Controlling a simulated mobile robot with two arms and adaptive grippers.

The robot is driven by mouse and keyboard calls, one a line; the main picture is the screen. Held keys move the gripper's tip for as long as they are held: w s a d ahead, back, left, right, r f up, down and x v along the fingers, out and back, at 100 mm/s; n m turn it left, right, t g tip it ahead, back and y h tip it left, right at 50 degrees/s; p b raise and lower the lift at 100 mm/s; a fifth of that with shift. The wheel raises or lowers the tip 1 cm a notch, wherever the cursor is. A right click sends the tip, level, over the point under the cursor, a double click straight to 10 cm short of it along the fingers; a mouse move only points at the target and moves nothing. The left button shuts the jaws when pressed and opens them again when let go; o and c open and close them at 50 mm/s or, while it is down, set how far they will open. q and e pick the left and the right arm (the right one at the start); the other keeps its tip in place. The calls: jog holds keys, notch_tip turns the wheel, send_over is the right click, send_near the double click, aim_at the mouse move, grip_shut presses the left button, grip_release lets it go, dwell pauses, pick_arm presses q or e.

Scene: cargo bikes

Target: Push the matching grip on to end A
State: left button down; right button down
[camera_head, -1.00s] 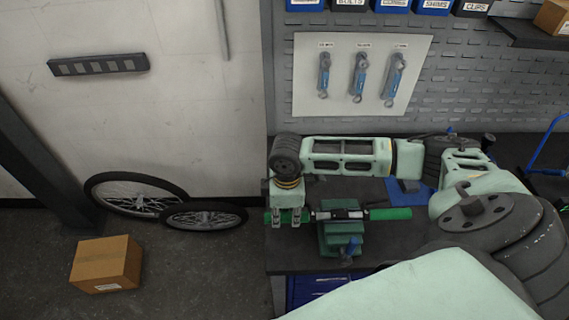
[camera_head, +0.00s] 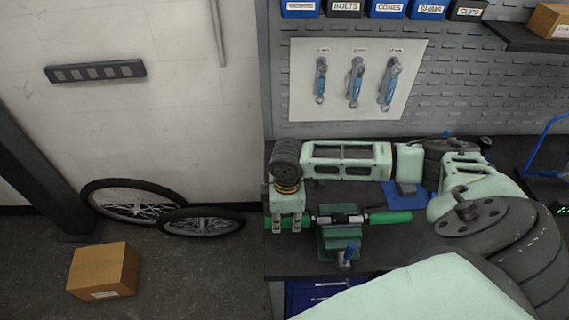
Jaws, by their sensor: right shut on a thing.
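A bar (camera_head: 340,219) is clamped level in a green vise (camera_head: 339,239) on the dark workbench. A green grip (camera_head: 390,217) covers its right end. Another green grip (camera_head: 270,223) is at its left end, held in my right gripper (camera_head: 286,228). The gripper points down and is shut on this grip, just left of the vise. The gripper's fingers hide part of the grip. I cannot read any end letters. My left gripper is out of view.
My right arm spans the bench behind the vise. Labelled bins (camera_head: 406,9) and a wrench board (camera_head: 355,80) are at the back wall. Two wheels (camera_head: 134,202) and a cardboard box (camera_head: 103,270) are on the floor at left. A blue mat (camera_head: 408,196) lies on the bench.

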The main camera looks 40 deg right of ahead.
aim_at(288, 219)
jog(key=c, duration=1.4)
grip_release()
jog(key=shift+s+d, duration=0.1)
jog(key=shift+d, duration=0.2)
jog(key=shift+a, duration=0.1)
jog(key=shift+a+r, duration=0.1)
jog(key=shift+r, duration=0.15)
notch_tip(288, 219, up, 12)
jog(key=shift+d+f, duration=0.2)
jog(key=shift+f, duration=0.05)
